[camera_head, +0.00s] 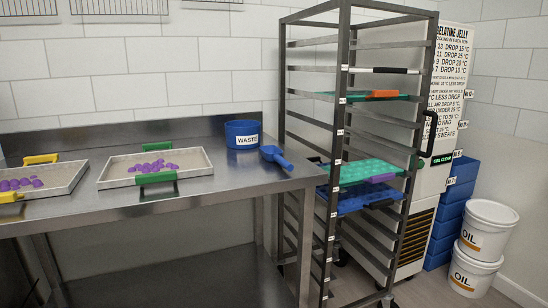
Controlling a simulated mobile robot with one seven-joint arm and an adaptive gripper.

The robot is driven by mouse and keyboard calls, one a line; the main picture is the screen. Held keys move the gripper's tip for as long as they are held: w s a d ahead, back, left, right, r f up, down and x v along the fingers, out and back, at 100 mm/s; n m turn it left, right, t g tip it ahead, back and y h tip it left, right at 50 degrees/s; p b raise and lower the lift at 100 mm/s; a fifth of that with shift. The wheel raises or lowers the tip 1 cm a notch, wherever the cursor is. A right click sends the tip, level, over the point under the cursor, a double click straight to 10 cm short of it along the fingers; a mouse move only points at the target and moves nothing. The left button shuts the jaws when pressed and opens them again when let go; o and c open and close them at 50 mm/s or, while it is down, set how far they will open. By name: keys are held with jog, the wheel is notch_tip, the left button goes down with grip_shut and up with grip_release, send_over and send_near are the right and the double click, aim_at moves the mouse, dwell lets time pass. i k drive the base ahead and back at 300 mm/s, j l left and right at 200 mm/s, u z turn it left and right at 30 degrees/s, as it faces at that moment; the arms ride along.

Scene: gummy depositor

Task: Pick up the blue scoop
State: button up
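The blue scoop (275,156) lies on the steel table near its right end, just right of and in front of the blue waste tub (242,140). Its handle points toward the table's front right corner. Whether it touches the tub is hard to tell. My gripper is not in view.
The steel table (225,185) has bare room in front of the tub. Two pale trays with purple gummies, the nearer one (112,186) at the middle, stand left. A tall rack (345,110) with coloured trays is close on the right. Oil buckets (483,232) stand on the floor.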

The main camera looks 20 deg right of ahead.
aim_at(277, 159)
jog(key=l+u, duration=0.15)
jog(key=u, duration=0.3)
jog(key=i+l+u, duration=0.1)
jog(key=l+u, duration=0.15)
jog(key=u, duration=0.25)
jog(key=l+u, duration=0.25)
jog(key=l, duration=0.3)
jog(key=l+u, duration=0.3)
jog(key=l, duration=0.9)
jog(key=k+l+u, duration=0.1)
jog(key=l, duration=0.55)
jog(key=k+l, duration=0.15)
jog(key=l, duration=0.45)
jog(key=i+l+u, duration=0.05)
